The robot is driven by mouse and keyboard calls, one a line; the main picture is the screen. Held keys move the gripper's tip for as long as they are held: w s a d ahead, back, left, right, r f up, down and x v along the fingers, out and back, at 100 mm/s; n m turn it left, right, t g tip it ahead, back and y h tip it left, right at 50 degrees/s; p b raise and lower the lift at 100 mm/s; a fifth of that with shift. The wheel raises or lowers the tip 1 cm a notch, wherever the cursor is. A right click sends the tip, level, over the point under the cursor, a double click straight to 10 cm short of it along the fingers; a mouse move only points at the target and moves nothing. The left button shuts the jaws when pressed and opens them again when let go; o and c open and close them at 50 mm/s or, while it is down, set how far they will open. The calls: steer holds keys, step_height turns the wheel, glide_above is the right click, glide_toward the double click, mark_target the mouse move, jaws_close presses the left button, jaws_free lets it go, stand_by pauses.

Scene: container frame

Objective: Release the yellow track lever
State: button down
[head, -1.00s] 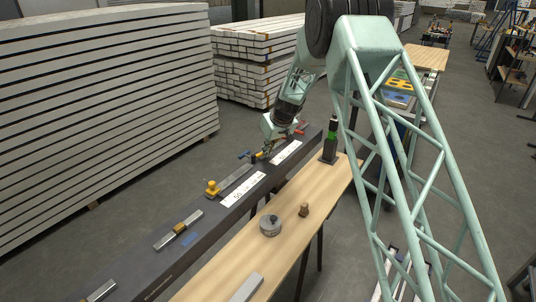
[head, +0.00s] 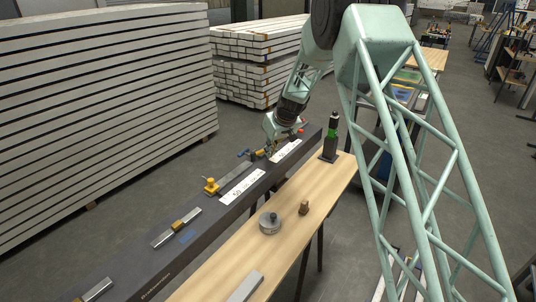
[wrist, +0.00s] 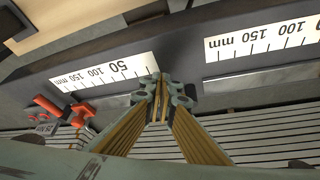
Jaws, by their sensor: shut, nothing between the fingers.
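A yellow knob-like fitting (head: 211,186) stands on the dark rail bench (head: 150,270) at the left end of a white scale. A small yellow piece (head: 259,153) shows beside my gripper (head: 270,154), next to a blue handle (head: 243,153); I cannot tell which yellow part is the lever. In the wrist view my gripper (wrist: 160,92) is shut and empty, its tips over the bench between two white scales. What lies behind the fingers is hidden, so contact cannot be told.
A red-orange clamp (wrist: 75,110) is near the gripper. The wooden table (head: 240,245) alongside holds a grey round part (head: 270,223), a brown knob (head: 304,207) and a green-black stand (head: 331,138). Stacked white beams (head: 100,110) stand behind the bench.

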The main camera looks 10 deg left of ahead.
steer(key=shift+s+d+f+b, duration=0.25)
steer(key=shift+s+d+b, duration=0.4)
steer(key=shift+b, duration=0.3)
steer(key=p+v, duration=0.1)
steer(key=v, duration=0.9)
steer(key=shift+d+r, duration=0.15)
steer(key=s+d+r+m, duration=0.1)
steer(key=s+d+r, duration=0.5)
steer(key=s+r, duration=0.3)
steer(key=s+d+r+m+h, duration=0.1)
steer(key=s+d+r, duration=0.5)
steer(key=s, duration=0.4)
steer(key=s+d+r+m, duration=0.1)
steer(key=s+d+r, duration=0.4)
steer(key=s+r, duration=0.45)
steer(key=s+d+m, duration=0.1)
steer(key=s+d, duration=0.3)
steer(key=s, duration=0.9)
steer(key=s+d+m+h, duration=0.1)
steer(key=s+d, duration=0.4)
steer(key=s, duration=0.8)
steer(key=s+d+m+h, duration=0.1)
steer(key=s+d, duration=0.3)
steer(key=s, duration=0.9)
steer(key=shift+s+d+f+m, duration=0.15)
steer(key=shift+s+d+m, duration=0.05)
steer(key=shift+m, duration=0.6)
